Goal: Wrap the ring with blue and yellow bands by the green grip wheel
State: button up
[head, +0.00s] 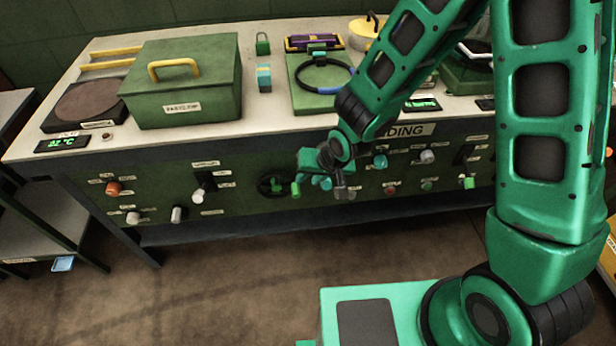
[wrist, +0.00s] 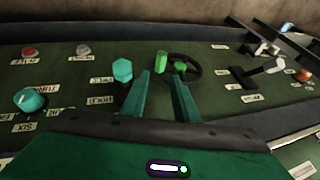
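A dark handwheel (head: 272,184) with a bright green grip (head: 296,189) is on the dark green front panel. In the wrist view, the wheel (wrist: 194,70) and its green grip (wrist: 180,67) are just beyond my fingertips. My gripper (wrist: 162,75) is open and empty, its two fingers apart and pointing at the wheel. In the head view, it is beside the grip, partly hidden by my arm. A black ring (head: 300,81) with a blue band (head: 328,91) lies on a green block on the bench. I cannot make out a yellow band on it.
A teal knob (wrist: 122,70) is close beside my fingers. Other knobs and switches (head: 204,184) line the panel. The floor before the panel is clear.

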jog(key=shift+a+r, duration=0.1)
jog(key=shift+a, duration=0.1)
jog(key=c, duration=0.5)
jog(key=a+r+h, duration=0.1)
jog(key=r, duration=0.1)
jog(key=a+r+h, duration=0.1)
jog(key=r, duration=0.1)
jog(key=a+r, duration=0.1)
jog(key=shift+w+a+r+n+g+h, duration=0.15)
jog(key=shift+w+r+n+g+h, duration=0.1)
jog(key=shift+r+n+g+h, duration=0.15)
grip_shut()
send_over(296, 189)
jog(key=s, duration=0.1)
notch_tip(296, 189, down, 11)
jog(key=shift+f, duration=0.85)
